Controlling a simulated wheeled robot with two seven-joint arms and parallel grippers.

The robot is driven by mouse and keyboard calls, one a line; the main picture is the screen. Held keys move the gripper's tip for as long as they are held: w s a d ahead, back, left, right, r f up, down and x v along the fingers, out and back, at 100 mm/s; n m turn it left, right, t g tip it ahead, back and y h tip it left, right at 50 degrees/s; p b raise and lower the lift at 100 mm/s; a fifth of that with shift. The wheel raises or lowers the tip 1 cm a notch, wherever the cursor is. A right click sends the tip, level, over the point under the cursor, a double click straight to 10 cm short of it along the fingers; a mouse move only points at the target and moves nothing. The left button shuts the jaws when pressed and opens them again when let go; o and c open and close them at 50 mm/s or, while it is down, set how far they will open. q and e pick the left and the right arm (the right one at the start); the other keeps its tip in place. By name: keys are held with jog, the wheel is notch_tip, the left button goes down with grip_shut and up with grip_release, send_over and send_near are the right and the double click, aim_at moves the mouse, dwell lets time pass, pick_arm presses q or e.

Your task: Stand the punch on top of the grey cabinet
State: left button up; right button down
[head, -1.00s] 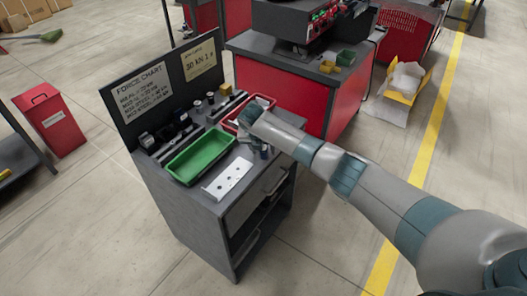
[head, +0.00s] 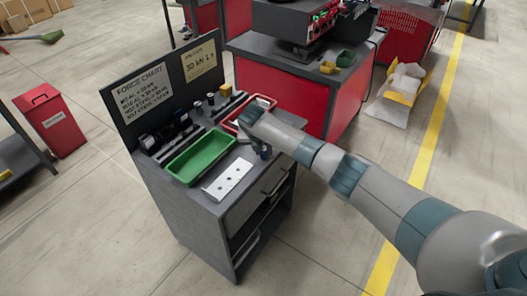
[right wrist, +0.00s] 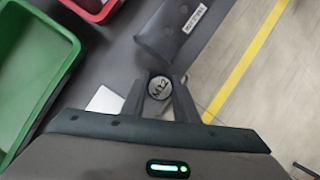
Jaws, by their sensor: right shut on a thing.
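The grey cabinet (head: 180,215) stands in the middle of the head view, with a dark sign board along its back edge. My right gripper (head: 262,150) is over the right part of its top, by the front right edge. In the right wrist view the gripper (right wrist: 160,88) is shut on the punch (right wrist: 159,87), a round part whose silver end face is marked M12. The punch seems upright in the jaws. I cannot tell whether its lower end touches the cabinet top. My left gripper is not in view.
A green tray (head: 201,158), a red tray (head: 262,101) and a white plate with holes (head: 228,180) lie on the cabinet top. A dark labelled block (right wrist: 175,28) is ahead of the punch in the wrist view. A red bench (head: 290,92) stands behind.

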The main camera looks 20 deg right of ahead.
jog(key=shift+w+r, duration=0.1)
jog(key=shift+r, duration=0.45)
jog(key=r+b, duration=0.1)
jog(key=r, duration=0.2)
jog(key=shift+d+r+b, duration=0.1)
jog(key=shift+d+b, duration=0.2)
jog(key=shift+b, duration=0.1)
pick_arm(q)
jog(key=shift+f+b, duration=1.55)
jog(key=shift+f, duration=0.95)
pick_arm(e)
jog(key=s+d+r, duration=0.2)
jog(key=d+r, duration=0.4)
jog(key=d, duration=0.5)
jog(key=shift+s+r, duration=0.15)
jog(key=shift+r, duration=0.25)
jog(key=shift+a, duration=0.1)
